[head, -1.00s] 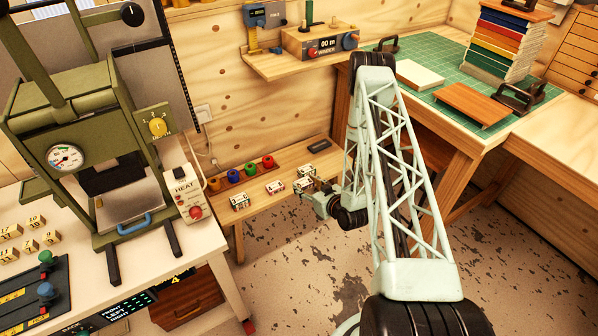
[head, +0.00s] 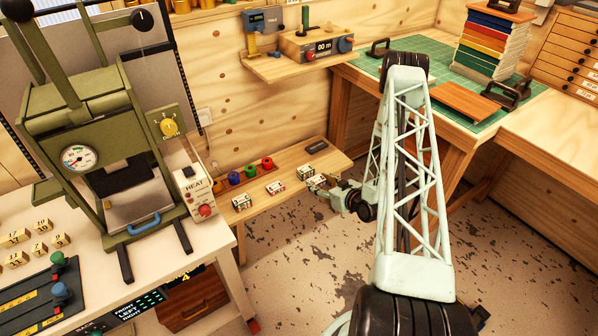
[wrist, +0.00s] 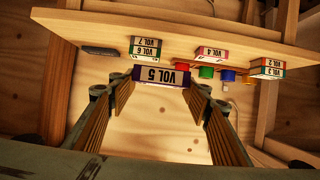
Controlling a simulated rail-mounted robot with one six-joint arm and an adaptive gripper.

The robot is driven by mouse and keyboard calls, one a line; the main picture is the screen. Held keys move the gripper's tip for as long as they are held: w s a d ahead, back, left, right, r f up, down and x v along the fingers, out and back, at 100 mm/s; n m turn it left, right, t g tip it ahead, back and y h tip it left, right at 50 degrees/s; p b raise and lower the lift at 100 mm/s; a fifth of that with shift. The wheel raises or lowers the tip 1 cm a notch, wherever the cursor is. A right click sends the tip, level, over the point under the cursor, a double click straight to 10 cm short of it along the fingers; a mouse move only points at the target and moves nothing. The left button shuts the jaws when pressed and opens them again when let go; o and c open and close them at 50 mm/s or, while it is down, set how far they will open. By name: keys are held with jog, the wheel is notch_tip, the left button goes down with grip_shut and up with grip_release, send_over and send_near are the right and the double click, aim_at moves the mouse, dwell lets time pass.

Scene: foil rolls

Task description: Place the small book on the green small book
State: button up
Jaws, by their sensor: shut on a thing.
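My gripper (head: 326,190) is shut on a small book labelled VOL 5 (wrist: 161,77), with purple ends, between its two fingers. In the head view the held book (head: 316,183) is small, close to the low wooden shelf's right part. A stacked pair, VOL 6 and VOL 7 (wrist: 145,47), lies on the shelf and shows green on one book; it also shows in the head view (head: 305,173). Another pair, VOL 2 and VOL 3 (wrist: 268,68), shows green and orange; it is the left pair (head: 242,202) in the head view. The held book appears apart from both pairs.
A red-ended book, VOL 4 (wrist: 212,52), lies between the pairs. Several coloured rolls (head: 250,171) and a dark block (head: 316,147) are on the shelf (head: 338,163). A green press (head: 95,110) stands left; a bench with a green mat (head: 421,76) is at right.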

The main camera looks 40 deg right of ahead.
jog(key=shift+s+d+r, duration=0.1)
jog(key=shift+s+d, duration=0.2)
dwell(0.4)
jog(key=b, duration=0.3)
send_over(307, 171)
jog(key=shift+s+f, duration=0.3)
jog(key=shift+f, duration=0.45)
jog(key=shift+w, duration=0.1)
jog(key=shift+w, duration=0.2)
jog(key=shift+w+d+f+b, duration=0.1)
jog(key=shift+f+b, duration=0.35)
jog(key=shift+f, duration=1.3)
jog(key=shift+f, duration=0.15)
jog(key=o, duration=0.9)
